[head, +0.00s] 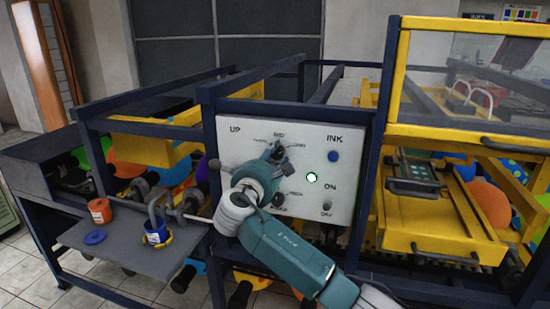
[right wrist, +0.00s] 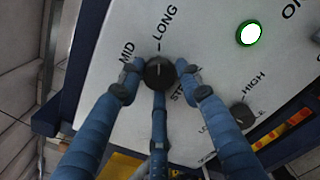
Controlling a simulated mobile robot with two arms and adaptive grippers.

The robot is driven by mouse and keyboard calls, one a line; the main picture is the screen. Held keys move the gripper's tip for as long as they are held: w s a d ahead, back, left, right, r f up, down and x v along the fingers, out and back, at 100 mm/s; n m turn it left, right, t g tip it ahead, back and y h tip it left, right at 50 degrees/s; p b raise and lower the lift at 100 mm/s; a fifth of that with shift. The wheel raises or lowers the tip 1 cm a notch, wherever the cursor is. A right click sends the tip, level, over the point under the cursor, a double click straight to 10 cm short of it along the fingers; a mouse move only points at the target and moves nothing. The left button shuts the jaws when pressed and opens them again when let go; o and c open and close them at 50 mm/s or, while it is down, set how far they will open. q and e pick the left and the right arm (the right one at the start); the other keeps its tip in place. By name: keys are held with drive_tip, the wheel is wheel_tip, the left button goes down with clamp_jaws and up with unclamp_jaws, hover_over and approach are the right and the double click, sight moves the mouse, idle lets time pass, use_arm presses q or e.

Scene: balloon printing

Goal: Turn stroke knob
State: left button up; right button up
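The stroke knob (right wrist: 159,72) is a round black knob on the white control panel (head: 330,205), with MID, LONG and a partly covered STROKE label around it. Its white mark lies roughly in line with the LONG mark. My right gripper (right wrist: 160,76) has its blue fingers around the knob, the tips bent in on both sides and a third finger at its lower edge. It looks shut on the knob, though the contact is partly hidden. In the head view my right gripper (head: 276,155) covers most of the knob. My left gripper is not in view.
A HIGH/LOW knob (right wrist: 243,115) and a lit green-ringed button (head: 312,177) sit close by on the panel. A blue INK button (head: 333,156) is above. A shelf (head: 130,240) at left bears an orange cup (head: 99,211) and a blue cup (head: 157,236).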

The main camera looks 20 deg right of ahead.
drive_tip(key=shift+o, duration=1.1)
drive_tip(key=shift+s+a, duration=0.1)
drive_tip(key=shift+a, duration=0.05)
drive_tip(key=v, duration=1.1)
drive_tip(key=shift+s+a, duration=0.2)
drive_tip(key=shift+s, duration=0.05)
drive_tip(key=shift+f, duration=0.2)
